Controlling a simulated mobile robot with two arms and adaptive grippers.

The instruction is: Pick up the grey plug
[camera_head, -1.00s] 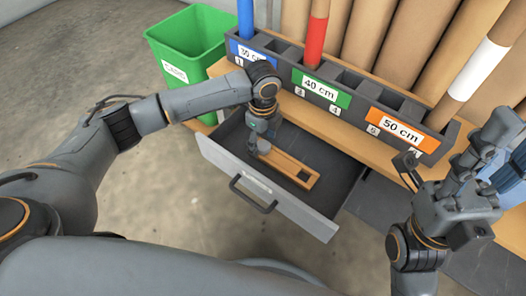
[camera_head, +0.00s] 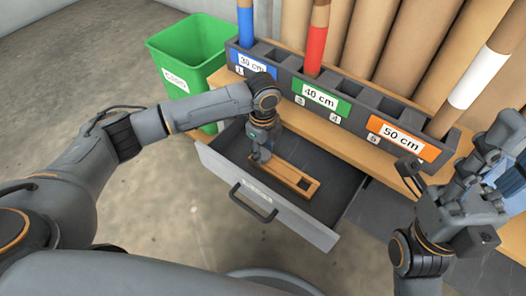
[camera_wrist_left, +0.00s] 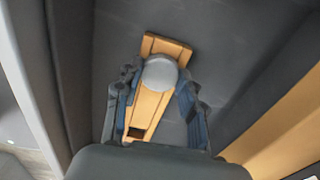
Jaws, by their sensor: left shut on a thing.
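My left gripper (camera_head: 262,156) reaches down into the open drawer, above the wooden holder (camera_head: 291,178). In the left wrist view its two dark fingers (camera_wrist_left: 155,98) are closed on the sides of the grey plug (camera_wrist_left: 160,72), a rounded grey piece. The plug covers part of the wooden holder (camera_wrist_left: 150,106) behind it; whether they touch is unclear. The holder has a dark square opening near one end. The plug is hard to make out in the head view, hidden by the gripper. My right gripper (camera_head: 440,165) is empty at the right, its fingers spread apart.
The drawer (camera_head: 280,210) is pulled out, with bare dark floor around the holder. A rack (camera_head: 340,125) with labelled slots and coloured tubes stands behind it on a wooden ledge. A green bin (camera_head: 190,62) is at the back left. Tall brown rolls (camera_head: 375,45) stand behind the rack.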

